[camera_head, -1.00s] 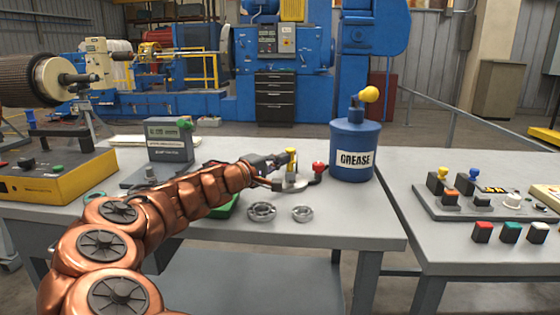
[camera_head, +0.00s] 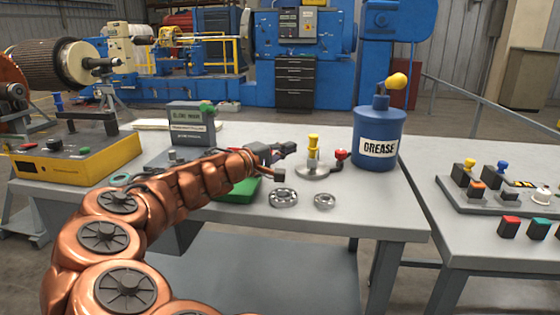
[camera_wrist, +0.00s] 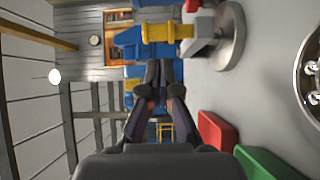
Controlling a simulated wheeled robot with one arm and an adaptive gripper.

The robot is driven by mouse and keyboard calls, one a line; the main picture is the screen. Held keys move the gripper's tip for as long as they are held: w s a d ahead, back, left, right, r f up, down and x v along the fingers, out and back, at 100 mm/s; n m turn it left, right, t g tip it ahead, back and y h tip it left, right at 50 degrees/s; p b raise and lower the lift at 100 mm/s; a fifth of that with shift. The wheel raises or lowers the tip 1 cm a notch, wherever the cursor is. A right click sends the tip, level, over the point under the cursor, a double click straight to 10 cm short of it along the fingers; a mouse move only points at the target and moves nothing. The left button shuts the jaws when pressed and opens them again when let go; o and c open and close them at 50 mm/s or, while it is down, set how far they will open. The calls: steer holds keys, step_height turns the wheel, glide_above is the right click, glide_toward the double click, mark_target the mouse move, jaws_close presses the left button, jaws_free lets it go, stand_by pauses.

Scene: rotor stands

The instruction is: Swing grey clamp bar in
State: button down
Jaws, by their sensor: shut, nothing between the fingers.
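A small stand with a round grey base (camera_head: 316,173) and an upright post with a yellow top (camera_head: 313,140) stands on the grey table. A red knob (camera_head: 340,155) is at its right side. In the wrist view the yellow part (camera_wrist: 158,32) lies just beyond my fingertips, and a grey piece (camera_wrist: 197,46) sits beside it over the round base (camera_wrist: 232,40). I cannot clearly tell which grey piece is the clamp bar. My gripper (camera_head: 290,148) is shut and empty, left of the post and apart from it. It also shows in the wrist view (camera_wrist: 160,72).
Two metal rings (camera_head: 283,198) lie in front of the stand. A blue grease can (camera_head: 378,137) stands to its right. A green box (camera_head: 240,190) is under my arm. A grey meter (camera_head: 191,125) and a yellow control box (camera_head: 75,153) are at left.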

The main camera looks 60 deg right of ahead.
steer(key=s+a, duration=0.2)
steer(key=a, duration=0.6)
steer(key=shift+s, duration=0.4)
steer(key=shift+s, duration=0.1)
